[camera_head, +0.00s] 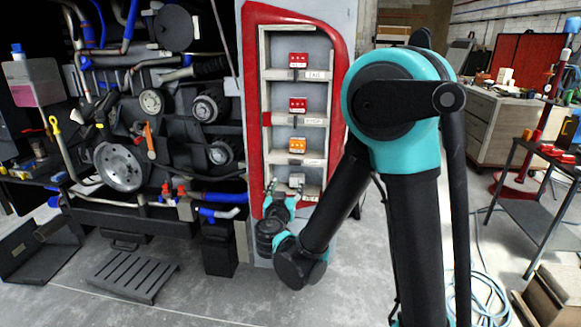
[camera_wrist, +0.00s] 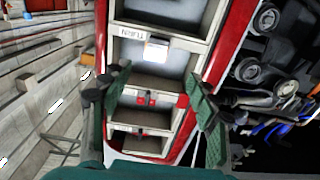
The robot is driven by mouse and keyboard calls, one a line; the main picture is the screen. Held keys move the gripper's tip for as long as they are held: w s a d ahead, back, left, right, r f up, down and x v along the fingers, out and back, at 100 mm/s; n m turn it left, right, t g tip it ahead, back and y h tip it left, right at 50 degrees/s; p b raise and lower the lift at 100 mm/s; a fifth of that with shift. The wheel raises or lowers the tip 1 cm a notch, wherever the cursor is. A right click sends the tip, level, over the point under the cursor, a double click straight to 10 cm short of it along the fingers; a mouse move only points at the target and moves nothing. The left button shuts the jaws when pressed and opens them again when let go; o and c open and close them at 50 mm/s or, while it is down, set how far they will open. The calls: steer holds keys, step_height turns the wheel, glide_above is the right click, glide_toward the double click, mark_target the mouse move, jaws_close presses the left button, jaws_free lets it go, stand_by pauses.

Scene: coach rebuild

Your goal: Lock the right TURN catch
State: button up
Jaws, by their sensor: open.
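The red-framed cabinet panel (camera_head: 338,90) stands in the middle of the head view, its grey inner frame split into stacked compartments. A small pale catch (camera_head: 297,180) shows at the lowest compartment. In the wrist view a bright, pale catch (camera_wrist: 156,48) sits beside a label reading TURN (camera_wrist: 132,34), which appears upside down. I cannot tell its locked or unlocked position. My gripper (camera_wrist: 160,96) is open and empty, its two green-padded fingers spread on either side of the panel. The catch lies beyond the fingertips in the picture. In the head view my gripper is small and low before the panel.
Red blocks (camera_head: 298,60) and an orange block (camera_head: 297,145) sit higher on the panel. Engine parts with a large metal disc (camera_head: 120,166) fill the left. A dark table (camera_head: 535,200) and boxes stand right. The floor (camera_head: 215,295) in front is mostly clear.

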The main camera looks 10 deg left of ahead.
mark_target(295, 163)
steer(key=w, duration=1.6)
steer(key=shift+w+d, duration=0.3)
steer(key=shift+d, duration=0.1)
steer(key=shift+c, duration=0.2)
steer(key=c, duration=1.1)
